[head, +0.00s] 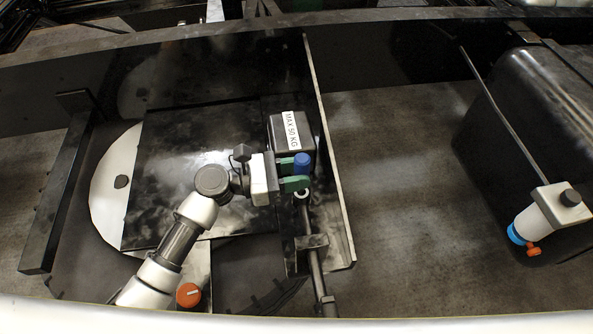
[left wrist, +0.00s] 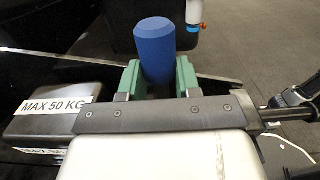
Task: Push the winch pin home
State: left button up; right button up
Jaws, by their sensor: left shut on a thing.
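My left gripper (head: 297,174) reaches in from the lower left with green fingers. It is shut on a blue cylinder (head: 303,162), which looks like the winch pin's handle. In the left wrist view the blue cylinder (left wrist: 155,50) stands upright between the two green fingers (left wrist: 157,80). Its lower part is hidden by the gripper, so I cannot tell how deep the pin sits. A dark rod (head: 312,262) with a pale ring at its top end lies just below the gripper in the head view. My right gripper is not in view.
A dark box (head: 290,135) labelled MAX 50 KG stands beside the fingers. A thin upright panel edge (head: 330,150) runs close to their right. An orange knob (head: 188,295) is near my left arm. A white fitting with a blue ring (head: 540,215) stands far right; the floor between is clear.

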aim_at(296, 193)
pick_arm(q)
jog(key=shift+p, duration=0.65)
dwell(1.0)
jog(key=shift+f+b, duration=2)
jog(key=shift+f, duration=0.8)
jog(key=o, duration=1.1)
jog(key=a, duration=0.3)
jog(key=s+a, duration=0.1)
jog(key=a, duration=0.3)
jog(key=s+a+b, duration=0.1)
jog(key=a, duration=0.2)
jog(key=shift+s+a, duration=0.1)
jog(key=shift+a, duration=0.2)
